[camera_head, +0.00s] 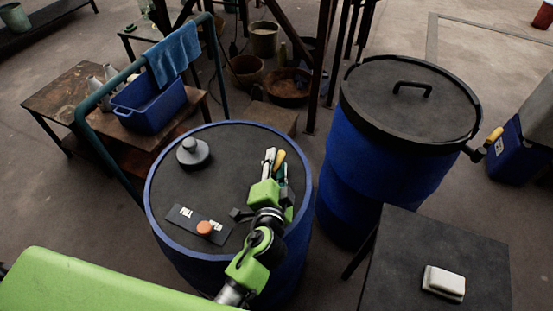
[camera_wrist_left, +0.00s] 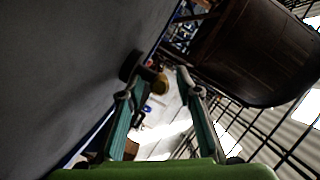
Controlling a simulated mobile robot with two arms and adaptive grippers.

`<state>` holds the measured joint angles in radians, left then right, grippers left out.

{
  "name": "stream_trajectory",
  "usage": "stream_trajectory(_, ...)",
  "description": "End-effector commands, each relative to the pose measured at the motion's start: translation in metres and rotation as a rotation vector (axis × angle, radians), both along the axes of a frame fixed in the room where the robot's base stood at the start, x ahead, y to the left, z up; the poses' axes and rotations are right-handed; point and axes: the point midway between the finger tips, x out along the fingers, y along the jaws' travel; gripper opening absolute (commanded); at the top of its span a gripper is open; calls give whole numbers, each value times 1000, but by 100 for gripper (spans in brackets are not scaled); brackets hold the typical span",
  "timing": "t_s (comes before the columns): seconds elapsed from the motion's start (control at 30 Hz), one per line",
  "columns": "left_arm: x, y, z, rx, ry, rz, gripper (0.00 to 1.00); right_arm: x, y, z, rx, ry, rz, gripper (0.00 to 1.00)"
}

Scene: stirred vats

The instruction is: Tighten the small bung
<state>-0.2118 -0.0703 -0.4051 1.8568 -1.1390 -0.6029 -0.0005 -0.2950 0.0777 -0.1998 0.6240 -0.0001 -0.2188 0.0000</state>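A blue drum (camera_head: 190,255) with a dark top stands in the middle of the head view. A small yellow-orange piece (camera_head: 279,157), perhaps the small bung, shows at the fingertips of my left gripper (camera_head: 275,160), near the drum's far right rim. In the left wrist view a dark round part (camera_wrist_left: 130,65) with a yellowish knob (camera_wrist_left: 157,84) lies just beyond and between the spread fingertips, which look apart from it. A larger grey bung (camera_head: 193,153) stands upright on the drum top. My right gripper is not in view.
A dark plate (camera_head: 181,215) with white labels and an orange cap (camera_head: 204,228) lies on the drum top. A blue crate (camera_head: 150,105) sits left.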

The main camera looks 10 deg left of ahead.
Motion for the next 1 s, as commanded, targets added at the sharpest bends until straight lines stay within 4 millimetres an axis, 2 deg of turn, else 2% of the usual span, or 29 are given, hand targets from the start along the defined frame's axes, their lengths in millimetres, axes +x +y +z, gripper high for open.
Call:
stream_trajectory(0.13,8,1,-2,0,0,0,32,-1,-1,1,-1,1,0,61)
stream_trajectory(0.4,9,2,-2,0,0,0,32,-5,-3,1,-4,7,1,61)
stream_trajectory(0.47,9,2,-2,0,0,0,19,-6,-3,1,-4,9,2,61)
stream_trajectory(0.53,9,1,-2,0,0,0,0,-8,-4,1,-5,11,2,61)
stream_trajectory(0.83,9,2,-1,1,0,-11,0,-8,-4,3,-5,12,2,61)
stream_trajectory(1.0,9,2,1,3,1,-61,0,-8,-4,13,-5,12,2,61)
